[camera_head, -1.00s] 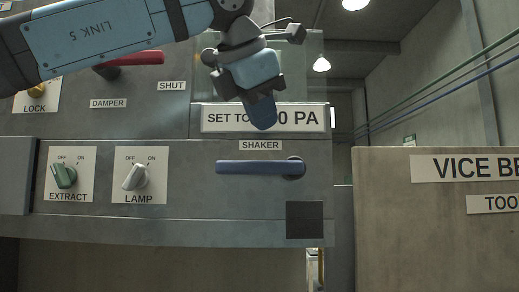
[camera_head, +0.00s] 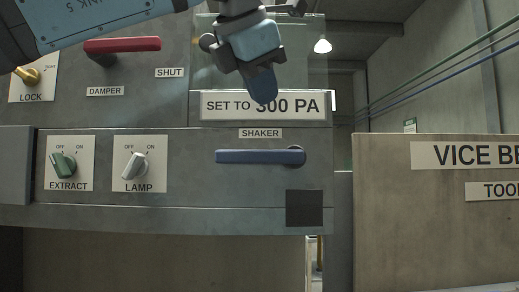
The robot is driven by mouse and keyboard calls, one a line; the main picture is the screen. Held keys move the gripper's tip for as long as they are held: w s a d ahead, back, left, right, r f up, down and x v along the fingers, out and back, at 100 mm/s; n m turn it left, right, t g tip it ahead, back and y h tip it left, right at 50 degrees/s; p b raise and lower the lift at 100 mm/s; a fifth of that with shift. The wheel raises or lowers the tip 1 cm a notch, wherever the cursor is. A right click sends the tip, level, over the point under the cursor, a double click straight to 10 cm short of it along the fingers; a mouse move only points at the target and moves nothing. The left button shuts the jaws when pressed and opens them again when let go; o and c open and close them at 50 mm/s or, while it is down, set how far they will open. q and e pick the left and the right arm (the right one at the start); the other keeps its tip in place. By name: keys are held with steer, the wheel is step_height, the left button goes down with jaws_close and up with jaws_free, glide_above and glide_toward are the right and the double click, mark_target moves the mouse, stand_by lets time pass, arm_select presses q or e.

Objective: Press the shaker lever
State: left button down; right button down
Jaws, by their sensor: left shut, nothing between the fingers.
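The shaker lever (camera_head: 258,157) is a blue horizontal bar on the grey panel, with its round pivot at its right end. The SHAKER label (camera_head: 260,133) is just above it. My left gripper (camera_head: 263,88) comes in from the top and points down, above the lever and apart from it. Its fingers are shut and empty, and they cover part of the "SET TO 300 PA" sign (camera_head: 215,106). My right gripper is not in view.
The green EXTRACT knob (camera_head: 63,164) and pale LAMP knob (camera_head: 136,166) are left of the lever. The red damper lever (camera_head: 122,45) and brass lock (camera_head: 28,75) are upper left. A dark square (camera_head: 304,208) is below the lever. A vice bench board (camera_head: 430,225) stands at the right.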

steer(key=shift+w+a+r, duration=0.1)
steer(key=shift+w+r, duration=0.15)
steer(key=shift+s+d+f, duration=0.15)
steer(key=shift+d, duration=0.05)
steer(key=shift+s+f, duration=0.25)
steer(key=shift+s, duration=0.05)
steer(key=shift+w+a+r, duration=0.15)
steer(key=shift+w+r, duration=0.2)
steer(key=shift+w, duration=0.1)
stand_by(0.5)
